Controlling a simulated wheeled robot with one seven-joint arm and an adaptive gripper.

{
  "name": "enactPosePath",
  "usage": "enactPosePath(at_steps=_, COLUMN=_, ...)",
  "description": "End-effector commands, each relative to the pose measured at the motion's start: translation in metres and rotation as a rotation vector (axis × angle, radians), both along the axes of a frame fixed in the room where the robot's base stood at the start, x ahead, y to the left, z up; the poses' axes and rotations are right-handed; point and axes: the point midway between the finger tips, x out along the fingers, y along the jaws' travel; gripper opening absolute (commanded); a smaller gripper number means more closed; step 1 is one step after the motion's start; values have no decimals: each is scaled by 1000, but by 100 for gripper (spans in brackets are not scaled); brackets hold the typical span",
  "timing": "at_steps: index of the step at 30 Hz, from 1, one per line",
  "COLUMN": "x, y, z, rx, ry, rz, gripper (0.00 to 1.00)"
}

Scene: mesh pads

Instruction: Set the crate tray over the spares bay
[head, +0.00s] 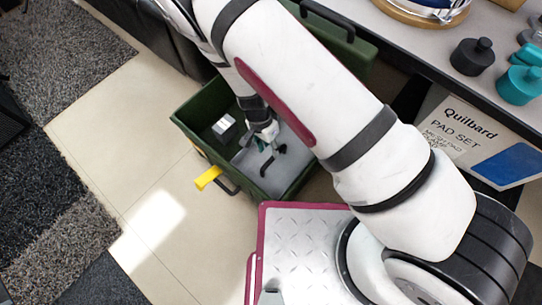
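A dark green crate (187,125) stands open on the floor. A grey tray (284,172) with a small dark handle (267,165) sits inside it, towards the right and front. The open part of the crate at its left holds a small grey-white box (224,127); I cannot tell from labels whether this is the spares bay. My gripper (264,143) points down inside the crate, over the tray and close to its handle. My arm hides the crate's back right, and the fingers are too small to show whether they are open or touching anything.
The crate's green lid (345,48) stands behind my arm. A yellow tab (208,178) sticks out at the crate's front left. A grey bench (440,50) with dark and teal knobbed weights is at right, above a Quilbard pad set box (465,135).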

Motion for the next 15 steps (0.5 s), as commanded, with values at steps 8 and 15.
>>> enactPosePath(at_steps=8, x=-5, y=-6, z=-42, rx=0, ry=2, rz=1, gripper=35)
enactPosePath(at_steps=15, x=-7, y=-7, z=-50, rx=2, ry=0, rz=2, gripper=35)
